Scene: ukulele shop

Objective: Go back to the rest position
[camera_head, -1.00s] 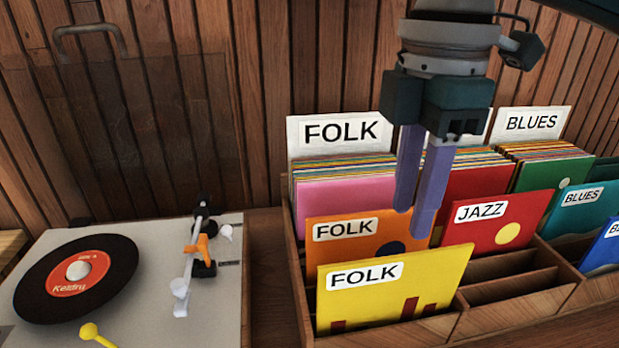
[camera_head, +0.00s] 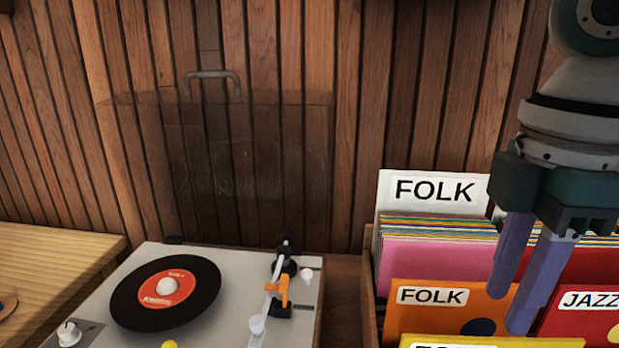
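My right gripper (camera_head: 510,312) hangs at the right of the head view, fingers pointing down. Its two purple fingers are apart with a narrow gap and hold nothing. It is in front of the record crate (camera_head: 367,290) and hides part of the sleeves behind it. My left gripper is not in view.
The crate holds pink (camera_head: 430,265) and orange (camera_head: 420,312) sleeves with FOLK labels, and a red JAZZ sleeve (camera_head: 575,325). A turntable (camera_head: 235,275) with a black record (camera_head: 200,300) stands left of it, its clear lid (camera_head: 215,165) raised. A wooden surface (camera_head: 50,260) is at far left.

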